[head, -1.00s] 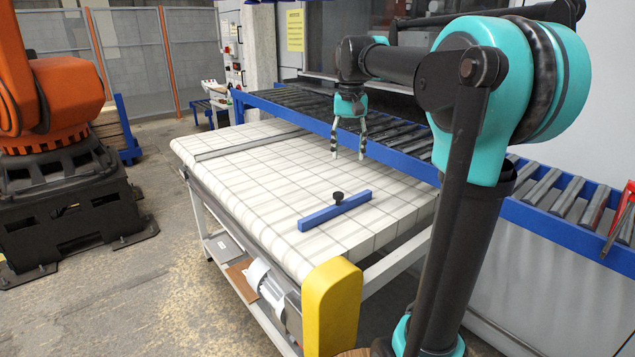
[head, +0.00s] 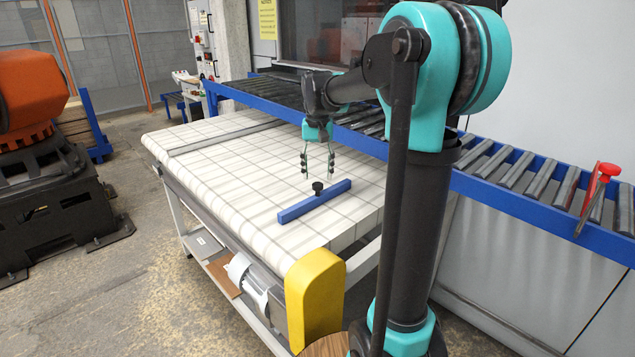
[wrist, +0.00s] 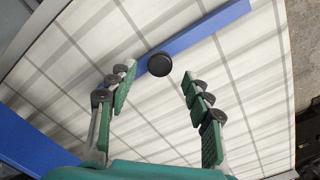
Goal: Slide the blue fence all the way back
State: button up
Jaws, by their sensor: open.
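The blue fence (head: 300,207) is a straight bar lying across the near part of the white belt table (head: 215,185). A black knob (head: 318,188) stands up from its middle. My gripper (head: 318,178) is open and empty, pointing down above the belt just behind the knob, apart from it. In the wrist view the fence (wrist: 205,32) runs diagonally across the top. There the knob (wrist: 159,64) sits just beyond and between the spread fingertips of my gripper (wrist: 158,79).
A grey bar (head: 225,137) crosses the far part of the belt. A blue-framed roller conveyor (head: 480,180) runs along the back and right, with a red-handled part (head: 606,170) on it. A yellow end guard (head: 314,295) covers the near corner. The belt between fence and grey bar is clear.

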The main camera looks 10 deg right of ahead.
aim_at(318, 184)
jog(key=shift+f, duration=1.95)
jog(key=shift+c, duration=0.2)
grip_shut()
